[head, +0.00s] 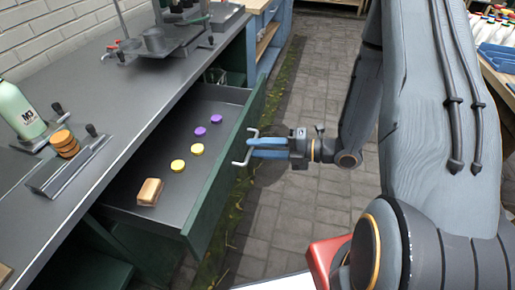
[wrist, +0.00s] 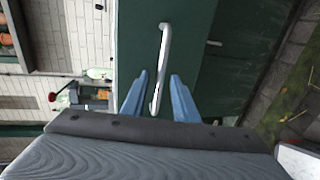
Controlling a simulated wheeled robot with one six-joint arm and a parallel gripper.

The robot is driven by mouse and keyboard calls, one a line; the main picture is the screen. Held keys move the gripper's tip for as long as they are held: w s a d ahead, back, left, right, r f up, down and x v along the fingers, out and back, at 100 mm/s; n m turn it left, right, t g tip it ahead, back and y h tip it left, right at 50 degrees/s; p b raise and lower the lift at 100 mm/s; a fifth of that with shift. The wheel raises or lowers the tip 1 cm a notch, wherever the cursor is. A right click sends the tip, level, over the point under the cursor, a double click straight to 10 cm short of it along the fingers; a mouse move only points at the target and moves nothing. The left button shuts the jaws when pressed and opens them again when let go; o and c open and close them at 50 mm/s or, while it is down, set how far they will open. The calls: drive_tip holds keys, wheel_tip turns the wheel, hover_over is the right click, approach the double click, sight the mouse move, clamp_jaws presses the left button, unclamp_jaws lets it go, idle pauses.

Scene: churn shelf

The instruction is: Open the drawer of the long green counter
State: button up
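The long green counter (head: 95,75) has a dark grey top and runs along the left in the head view. Its drawer (head: 210,195) is pulled out, showing its inside. The drawer's silver bar handle (head: 240,161) is on the green front; it also shows in the wrist view (wrist: 161,65). My gripper (head: 252,147) is at the handle, with its blue fingers pointing at the drawer front. In the wrist view my gripper (wrist: 158,85) is open, its fingers on either side of the handle with gaps visible.
In the drawer lie a tan block (head: 150,191), yellow discs (head: 178,165) and purple discs (head: 200,132). A green bottle (head: 18,110) and brown discs (head: 65,144) stand on the counter. Paved floor (head: 315,90) is clear beyond my arm. A stocked table (head: 497,75) is at right.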

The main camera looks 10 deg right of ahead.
drive_tip(key=v, duration=0.7)
drive_tip(key=shift+b, duration=0.45)
drive_tip(key=w+d+f+m+h, duration=0.1)
drive_tip(key=w+d+m+h, duration=0.4)
drive_tip(key=w+m+h, duration=0.3)
drive_tip(key=s+d+r+m+g+h, duration=0.1)
drive_tip(key=s+d+r+m+h, duration=0.25)
drive_tip(key=m, duration=0.55)
drive_tip(key=s+a+r+m+g+h, duration=0.1)
drive_tip(key=s+a+r+m+g, duration=0.2)
drive_tip(key=s+m, duration=0.4)
drive_tip(key=s+a+r+m+g+h, duration=0.1)
drive_tip(key=s+a+r+m+g, duration=0.2)
drive_tip(key=s+m, duration=0.3)
drive_tip(key=shift+s+a+r+m, duration=0.4)
drive_tip(key=shift+s+a, duration=0.3)
drive_tip(key=shift+s, duration=0.4)
